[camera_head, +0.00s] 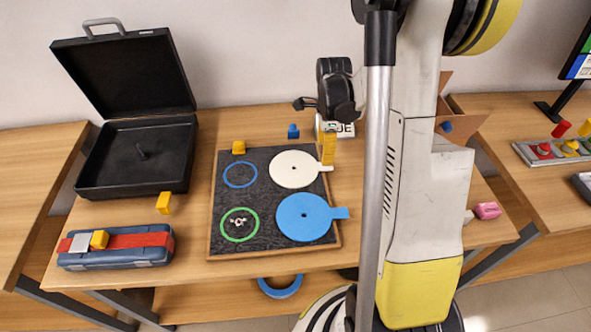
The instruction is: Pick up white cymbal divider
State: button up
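The white cymbal divider (292,170) is a flat white disc with a small centre hole and a tab on its right. It lies on the dark mat (262,205), at the upper right. My gripper (328,158) comes down from the dark wrist, with a yellow ribbed finger just above or at the white tab. Whether it touches the tab, and whether the fingers are open or shut, cannot be made out from this side. A similar blue disc (303,230) with a tab lies below the white one on the mat.
Blue (240,187) and green (256,226) rings mark the mat's left half. An open black case (165,180) and strapped blue case (75,261) stand left.

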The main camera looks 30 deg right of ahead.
aim_at(301, 168)
jog(key=shift+s+a+f+b, duration=0.15)
jog(key=shift+f+b, duration=0.5)
jog(key=shift+f, duration=0.7)
jog(key=shift+s+d+f+b, duration=0.15)
jog(key=shift+f+b, duration=0.5)
jog(key=shift+f, duration=0.65)
jog(key=shift+a+f, duration=0.1)
jog(key=shift+f, duration=0.05)
jog(key=shift+c, duration=0.2)
grip_shut()
